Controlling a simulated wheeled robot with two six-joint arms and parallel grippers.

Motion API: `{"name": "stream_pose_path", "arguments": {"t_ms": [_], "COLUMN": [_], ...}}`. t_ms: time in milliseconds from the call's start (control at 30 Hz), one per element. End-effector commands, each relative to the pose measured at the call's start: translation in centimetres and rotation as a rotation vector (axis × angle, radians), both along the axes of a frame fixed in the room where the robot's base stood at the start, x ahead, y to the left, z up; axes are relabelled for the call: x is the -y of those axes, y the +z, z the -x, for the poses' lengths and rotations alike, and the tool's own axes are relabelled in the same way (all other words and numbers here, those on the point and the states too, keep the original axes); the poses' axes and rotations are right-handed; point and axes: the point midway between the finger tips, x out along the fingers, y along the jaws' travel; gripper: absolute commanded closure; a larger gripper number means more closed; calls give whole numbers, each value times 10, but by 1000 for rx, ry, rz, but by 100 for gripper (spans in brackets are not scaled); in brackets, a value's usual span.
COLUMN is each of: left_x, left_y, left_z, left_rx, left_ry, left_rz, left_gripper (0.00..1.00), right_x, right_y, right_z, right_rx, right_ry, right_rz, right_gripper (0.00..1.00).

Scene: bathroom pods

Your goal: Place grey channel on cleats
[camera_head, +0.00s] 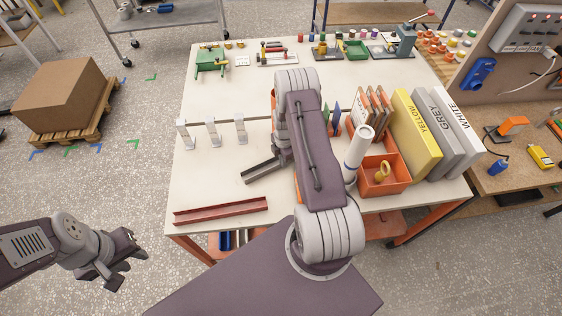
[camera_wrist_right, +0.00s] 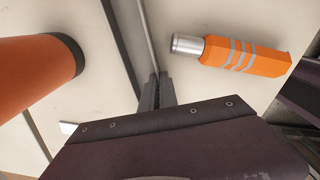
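The grey channel (camera_head: 265,167) is a dark grey trough at the middle of the white table, partly hidden by my right arm. Three pale upright cleats (camera_head: 212,131) stand in a row to its upper left, apart from it. In the right wrist view, the channel (camera_wrist_right: 128,35) runs up from my right gripper (camera_wrist_right: 157,82). The fingers are close together with one thin channel wall between them. The head view mostly hides this gripper behind the arm. My left gripper (camera_head: 122,266) is off the table at lower left, with its fingers apart and empty.
A red channel (camera_head: 221,211) lies near the front edge. An orange bin (camera_head: 384,178), white roll (camera_head: 358,147) and binders (camera_head: 416,132) stand to the right. An orange striped tool (camera_wrist_right: 243,57) lies beside the channel. Small parts line the table's back.

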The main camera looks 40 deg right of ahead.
Motion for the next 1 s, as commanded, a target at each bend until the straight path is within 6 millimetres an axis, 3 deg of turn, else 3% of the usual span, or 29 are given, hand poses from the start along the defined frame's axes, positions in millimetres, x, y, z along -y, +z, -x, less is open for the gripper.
{"name": "stream_pose_path", "arguments": {"t_ms": [767,1000], "left_x": [0,0], "left_y": [0,-9], "left_z": [0,0], "left_rx": [0,0], "left_ry": [0,0], "left_rz": [0,0], "left_gripper": [68,68], "right_x": [0,1], "right_y": [1,19], "right_z": [-1,-1], "right_rx": [2,5], "right_ry": [0,0], "right_rz": [1,3], "right_gripper": [100,100]}}
